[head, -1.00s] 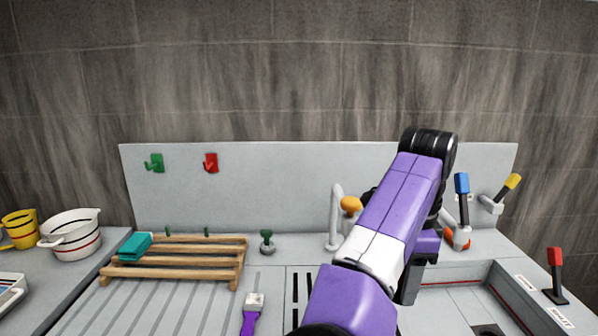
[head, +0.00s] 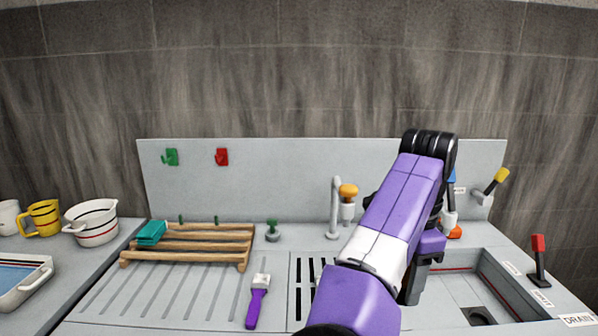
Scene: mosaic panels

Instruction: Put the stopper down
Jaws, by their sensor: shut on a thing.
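My gripper (head: 414,287) hangs beneath the far end of my purple arm, above the sink area at right. Only its grey part shows; the fingertips are largely hidden by my arm. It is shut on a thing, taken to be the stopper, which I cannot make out. The sink basin (head: 452,285) lies right of and below the gripper, with a dark drain hole (head: 478,315) in its floor. A small grey piece with a green knob (head: 272,231) stands on the counter at the back, away from the gripper.
A wooden rack (head: 190,246) holds a teal block (head: 151,233). A purple-handled brush (head: 257,300) lies on the ribbed drainboard. A tap (head: 336,208) stands behind. A red-topped lever (head: 539,262) stands right of the basin. A bowl (head: 92,224) and yellow mug (head: 42,217) sit left.

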